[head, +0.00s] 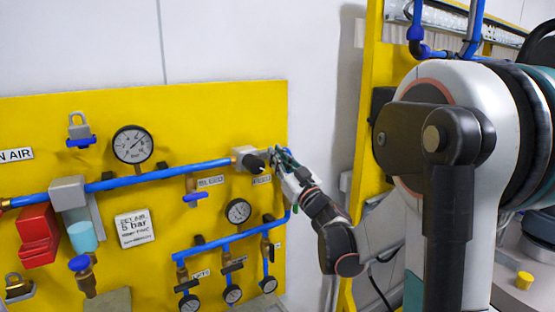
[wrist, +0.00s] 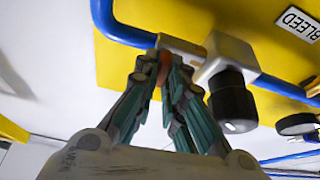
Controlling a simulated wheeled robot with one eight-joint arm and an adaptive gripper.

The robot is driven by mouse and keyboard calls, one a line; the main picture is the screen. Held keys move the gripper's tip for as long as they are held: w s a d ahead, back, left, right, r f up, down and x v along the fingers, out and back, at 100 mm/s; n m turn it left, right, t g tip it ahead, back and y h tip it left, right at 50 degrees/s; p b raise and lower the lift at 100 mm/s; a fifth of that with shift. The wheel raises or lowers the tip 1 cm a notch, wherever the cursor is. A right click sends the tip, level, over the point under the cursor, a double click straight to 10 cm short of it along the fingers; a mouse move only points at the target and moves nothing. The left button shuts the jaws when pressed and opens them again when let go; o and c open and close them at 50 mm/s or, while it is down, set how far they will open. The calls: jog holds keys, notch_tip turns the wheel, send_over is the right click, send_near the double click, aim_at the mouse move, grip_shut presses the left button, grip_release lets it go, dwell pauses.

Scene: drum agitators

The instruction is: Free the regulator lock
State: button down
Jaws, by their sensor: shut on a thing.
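The regulator is a grey block (head: 244,154) on the blue pipe of the yellow panel, with a black knob (head: 257,165) facing out. In the wrist view its pale body (wrist: 232,52) and black knob (wrist: 232,102) are right of my fingers. My gripper (wrist: 166,64) is shut on a small orange-brown piece (wrist: 164,66) beside the regulator, in line with the pipe. The fingers hide most of this piece, so I cannot tell whether it is the lock or a pipe fitting. In the head view my gripper (head: 279,155) is just right of the knob.
A blue-handled bleed valve (head: 195,195) and smaller gauges (head: 238,211) are below the pipe. A yellow post (head: 364,140) stands right of the panel, close to my arm.

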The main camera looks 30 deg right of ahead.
jog(key=shift+a+f+n+g+y+p, duration=0.15)
jog(key=shift+n+g+y, duration=0.85)
jog(key=shift+n, duration=2.45)
jog(key=shift+d+n+g+y+p, duration=0.15)
jog(key=shift+n+g+y, duration=0.85)
jog(key=shift+n, duration=2.5)
jog(key=shift+a+f+n+g+y+p, duration=0.2)
jog(key=shift+n+g+y, duration=0.75)
jog(key=shift+n, duration=2.5)
jog(key=c, duration=1.7)
grip_release()
jog(key=shift+r, duration=0.1)
jog(key=v, duration=1.2)
jog(key=shift+r, duration=0.1)
